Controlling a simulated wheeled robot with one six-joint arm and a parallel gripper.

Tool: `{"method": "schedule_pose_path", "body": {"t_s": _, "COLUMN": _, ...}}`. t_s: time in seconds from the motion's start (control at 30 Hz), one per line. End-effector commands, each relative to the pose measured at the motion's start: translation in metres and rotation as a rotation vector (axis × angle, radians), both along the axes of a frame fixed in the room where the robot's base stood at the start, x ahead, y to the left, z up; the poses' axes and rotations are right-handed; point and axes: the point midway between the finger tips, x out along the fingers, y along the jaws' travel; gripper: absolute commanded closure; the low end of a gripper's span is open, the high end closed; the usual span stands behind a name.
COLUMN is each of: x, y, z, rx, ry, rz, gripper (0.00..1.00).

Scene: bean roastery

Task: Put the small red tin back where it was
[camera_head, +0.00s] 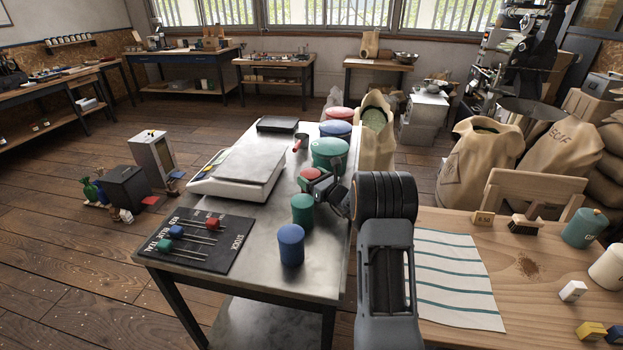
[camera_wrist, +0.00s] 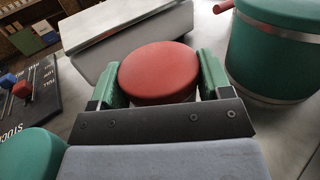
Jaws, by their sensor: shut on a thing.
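The small red tin (camera_head: 311,174) is near the right side of the metal table, behind the small green tin (camera_head: 302,212) and small blue tin (camera_head: 291,246). My gripper (camera_head: 318,181) is shut on it. In the wrist view the red lid (camera_wrist: 159,72) sits between the two green-padded fingers of my gripper (camera_wrist: 161,82). The tin's lower part is hidden, so I cannot tell whether it touches the tabletop. The small green tin also shows at the lower left of the wrist view (camera_wrist: 28,156).
A large green canister (camera_head: 328,155) stands close behind the tin, with large blue (camera_head: 336,131) and red (camera_head: 338,114) ones beyond. A scale (camera_head: 238,174) is to the left. A wooden table (camera_head: 520,330) is at right.

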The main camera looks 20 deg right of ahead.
Motion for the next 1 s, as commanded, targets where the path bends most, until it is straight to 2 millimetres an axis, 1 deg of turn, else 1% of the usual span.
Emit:
{"method": "schedule_pose_path", "body": {"t_s": 0.47, "x": 0.0, "y": 0.0, "z": -0.011, "rx": 0.001, "ry": 0.0, "rz": 0.0, "gripper": 0.62}}
{"method": "schedule_pose_path", "body": {"t_s": 0.73, "x": -0.001, "y": 0.0, "z": -0.021, "rx": 0.005, "ry": 0.008, "rz": 0.0, "gripper": 0.62}}
{"method": "schedule_pose_path", "body": {"t_s": 1.0, "x": -0.001, "y": 0.0, "z": -0.023, "rx": 0.004, "ry": 0.009, "rz": -0.001, "gripper": 0.62}}
